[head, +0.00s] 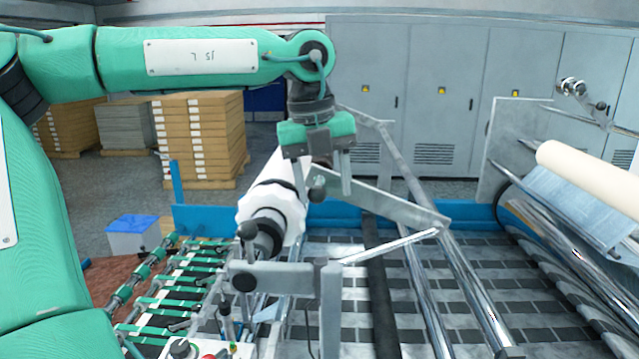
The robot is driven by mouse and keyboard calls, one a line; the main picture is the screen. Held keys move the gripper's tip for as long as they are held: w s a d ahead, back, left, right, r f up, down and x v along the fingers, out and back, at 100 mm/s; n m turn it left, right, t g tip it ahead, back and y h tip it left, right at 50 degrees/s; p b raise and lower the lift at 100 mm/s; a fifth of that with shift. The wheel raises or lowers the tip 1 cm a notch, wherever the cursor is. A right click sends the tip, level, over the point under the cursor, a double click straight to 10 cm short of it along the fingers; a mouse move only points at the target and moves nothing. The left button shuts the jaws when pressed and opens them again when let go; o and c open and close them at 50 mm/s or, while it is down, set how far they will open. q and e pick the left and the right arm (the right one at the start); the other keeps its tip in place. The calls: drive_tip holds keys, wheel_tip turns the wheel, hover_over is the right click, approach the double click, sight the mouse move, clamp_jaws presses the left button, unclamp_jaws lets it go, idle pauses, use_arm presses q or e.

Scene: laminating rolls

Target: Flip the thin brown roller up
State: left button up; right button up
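My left gripper (324,185) points down above the middle of the machine. Its two fingers are spread apart, one on each side of a dark ball knob on a grey arm plate (385,197). I see no clear grip on the knob. A dark brownish rounded piece shows between the fingers, just behind the knob, mostly hidden by the gripper. A thin dark bar (380,280) runs lengthwise low over the belt; I cannot tell whether either one is the thin brown roller. My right gripper is not in view.
A white roll (272,208) on a shaft lies left of the gripper, with a knobbed lever (247,232) in front. A thick cream roller (590,178) is at right. Long metal rails (430,295) cross the belt. Stacked pallets (200,140) and grey cabinets (450,60) stand behind.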

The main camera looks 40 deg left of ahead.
use_arm(q)
drive_tip(key=shift+s+a, duration=0.2)
drive_tip(key=shift+a, duration=0.05)
wheel_tip(320, 180, up, 14)
drive_tip(key=s+a+b, duration=0.1)
drive_tip(key=b, duration=0.2)
drive_tip(key=shift+s+f, duration=0.2)
drive_tip(key=shift+s, duration=0.1)
drive_tip(key=shift+a, duration=0.1)
idle(0.4)
